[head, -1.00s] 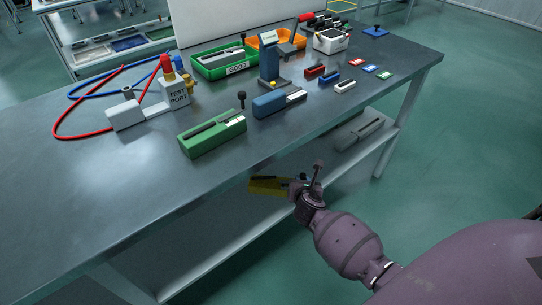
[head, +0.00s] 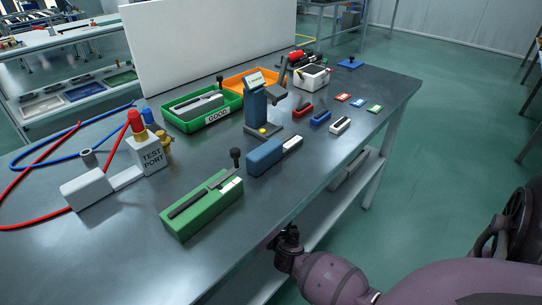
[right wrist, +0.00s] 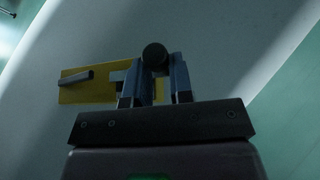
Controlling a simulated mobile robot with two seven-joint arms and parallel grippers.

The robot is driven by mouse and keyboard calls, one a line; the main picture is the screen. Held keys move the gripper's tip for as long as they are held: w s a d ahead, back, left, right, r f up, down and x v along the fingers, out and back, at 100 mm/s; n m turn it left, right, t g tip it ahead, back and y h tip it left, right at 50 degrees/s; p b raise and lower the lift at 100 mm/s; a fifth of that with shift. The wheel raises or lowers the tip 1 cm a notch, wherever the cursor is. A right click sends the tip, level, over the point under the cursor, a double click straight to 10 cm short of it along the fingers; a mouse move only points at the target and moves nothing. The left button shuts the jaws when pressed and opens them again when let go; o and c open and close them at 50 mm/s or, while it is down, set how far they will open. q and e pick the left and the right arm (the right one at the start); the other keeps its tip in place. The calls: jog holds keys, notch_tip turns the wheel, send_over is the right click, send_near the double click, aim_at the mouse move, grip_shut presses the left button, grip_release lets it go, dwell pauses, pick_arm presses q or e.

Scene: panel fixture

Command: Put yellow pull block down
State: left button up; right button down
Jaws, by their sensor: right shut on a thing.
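The yellow pull block (right wrist: 95,85) shows in the right wrist view as a yellow body with a grey bar and a dark round knob (right wrist: 155,54). My right gripper (right wrist: 153,82) is shut on the block at this knob, with a finger on each side. In the head view my right gripper (head: 287,236) is at the front edge of the workbench (head: 110,265), partly behind that edge. The block is hidden in the head view. My left gripper is not in view.
A green pull block (head: 203,204) and a blue one (head: 268,157) lie near the bench's front edge. The test port (head: 152,156) with red and blue hoses stands left. Green (head: 180,127) and orange trays stand behind. A lower shelf (head: 318,217) runs under the bench.

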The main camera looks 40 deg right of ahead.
notch_tip(320, 180, down, 4)
jog(key=shift+f+b, duration=0.1)
jog(key=shift+b, duration=0.85)
jog(key=shift+f, duration=0.25)
jog(key=shift+w+r, duration=0.15)
jog(key=shift+r, duration=0.1)
jog(key=shift+f, duration=0.2)
jog(key=c, duration=1)
grip_release()
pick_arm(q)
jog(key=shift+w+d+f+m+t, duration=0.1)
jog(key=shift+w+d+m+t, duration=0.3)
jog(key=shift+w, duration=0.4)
pick_arm(e)
jog(key=shift+r, duration=0.1)
